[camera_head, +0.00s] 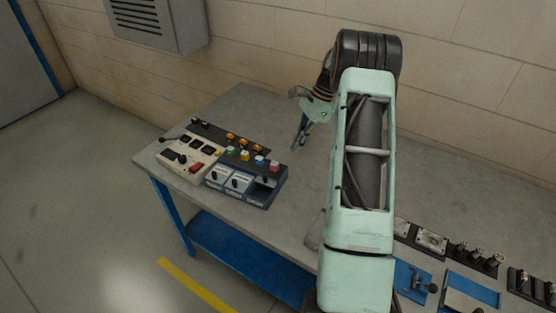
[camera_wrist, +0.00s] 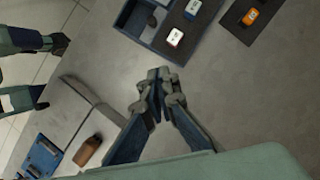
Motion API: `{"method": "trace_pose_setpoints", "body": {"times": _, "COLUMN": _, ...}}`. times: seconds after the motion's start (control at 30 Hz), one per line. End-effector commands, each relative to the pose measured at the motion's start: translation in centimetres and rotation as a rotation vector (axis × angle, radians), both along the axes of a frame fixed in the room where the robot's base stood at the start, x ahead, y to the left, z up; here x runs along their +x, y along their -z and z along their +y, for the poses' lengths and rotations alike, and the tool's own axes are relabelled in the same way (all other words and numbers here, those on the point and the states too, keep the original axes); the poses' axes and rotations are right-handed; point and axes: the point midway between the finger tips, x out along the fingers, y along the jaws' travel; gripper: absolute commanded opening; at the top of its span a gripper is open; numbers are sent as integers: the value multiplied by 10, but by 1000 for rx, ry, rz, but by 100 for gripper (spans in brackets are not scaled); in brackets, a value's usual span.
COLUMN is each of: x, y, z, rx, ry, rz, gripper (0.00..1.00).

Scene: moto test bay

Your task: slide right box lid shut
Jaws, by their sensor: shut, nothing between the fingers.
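A dark blue box unit (camera_head: 265,203) sits near the table's front left edge. Its left and middle compartments have pale lids (camera_head: 238,182). The right compartment (camera_head: 266,186) looks open, with a dark inside; it also shows at the top of the wrist view (camera_wrist: 131,18). I cannot tell which part is the right lid. My gripper (camera_head: 298,142) is shut and empty, behind and to the right of the box. In the wrist view its fingertips (camera_wrist: 158,76) are apart from the box.
A white panel with black switches (camera_head: 188,156) adjoins the box on the left. A dark strip with orange blocks (camera_head: 247,143) lies behind. The grey tabletop (camera_head: 290,195) right of the box is clear. Black fittings (camera_head: 470,255) stand at the right.

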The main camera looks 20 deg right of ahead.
Motion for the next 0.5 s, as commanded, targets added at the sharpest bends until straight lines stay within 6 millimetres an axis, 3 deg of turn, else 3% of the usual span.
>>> {"method": "trace_pose_setpoints", "body": {"times": 0.5, "x": 2, "y": 76, "z": 28, "rx": 1, "ry": -1, "rz": 0, "gripper": 0}}
